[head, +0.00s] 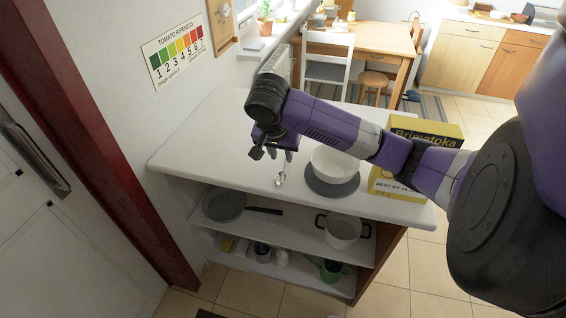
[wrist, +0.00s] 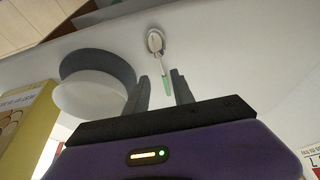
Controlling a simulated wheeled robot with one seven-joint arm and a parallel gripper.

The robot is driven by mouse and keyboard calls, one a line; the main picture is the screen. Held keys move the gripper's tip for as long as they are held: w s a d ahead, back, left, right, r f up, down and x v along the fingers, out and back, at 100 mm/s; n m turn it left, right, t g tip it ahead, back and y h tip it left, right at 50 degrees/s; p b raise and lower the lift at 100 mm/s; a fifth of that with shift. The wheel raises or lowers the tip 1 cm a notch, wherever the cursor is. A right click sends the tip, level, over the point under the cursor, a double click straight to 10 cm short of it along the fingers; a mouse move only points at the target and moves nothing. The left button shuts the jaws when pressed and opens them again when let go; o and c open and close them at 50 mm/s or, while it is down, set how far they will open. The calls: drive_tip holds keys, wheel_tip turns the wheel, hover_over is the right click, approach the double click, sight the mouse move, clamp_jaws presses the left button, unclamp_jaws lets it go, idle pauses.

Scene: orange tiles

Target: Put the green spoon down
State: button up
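The green spoon (head: 280,178) has a shiny metal bowl and a green handle. In the head view it shows just below my gripper (head: 273,154), over the white counter top (head: 215,150), left of the white bowl. In the wrist view the spoon (wrist: 156,43) points away from me, its green handle end lying between the two fingers of my gripper (wrist: 160,82). The fingers stand apart, with a visible gap beside the handle. The spoon appears to lie on the counter; whether a finger touches it cannot be made out.
A white bowl (head: 334,161) stands on a round dark grey mat (head: 331,188). A yellow Brimatoka box (head: 391,187) is at the counter's right end. The shelves below hold a pan (head: 223,204) and a pot (head: 342,232). The counter's left part is clear.

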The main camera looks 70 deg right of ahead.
drive_tip(key=w+a+r+n+t+y+p, duration=0.1)
drive_tip(key=w+a+r+n+t+y, duration=0.15)
drive_tip(key=w+a, duration=0.65)
drive_tip(key=w+a+r+n+t+y, duration=0.1)
drive_tip(key=w+a+r+t+y, duration=0.2)
drive_tip(key=w+a, duration=0.6)
drive_tip(key=w+a+r+n+t+y, duration=0.15)
drive_tip(key=a+t, duration=0.25)
drive_tip(key=a, duration=0.6)
drive_tip(key=w+a+r+t+y, duration=0.1)
drive_tip(key=a+r+t, duration=0.25)
drive_tip(key=a, duration=0.75)
drive_tip(key=s+a+f+n+t+h, duration=0.1)
drive_tip(key=s+a+f+h, duration=0.1)
drive_tip(key=s+f, duration=0.5)
drive_tip(key=s+a+f+n+t+h, duration=0.1)
drive_tip(key=s+f+h, duration=0.1)
drive_tip(key=s, duration=1)
drive_tip(key=s+d+n, duration=0.3)
drive_tip(key=s+n, duration=0.2)
drive_tip(key=s, duration=0.4)
drive_tip(key=s+d+r+n, duration=0.1)
drive_tip(key=s+d+n, duration=0.1)
drive_tip(key=s+n, duration=0.3)
drive_tip(key=s, duration=0.4)
drive_tip(key=shift+d+r+g+y, duration=0.3)
drive_tip(key=shift+d, duration=0.1)
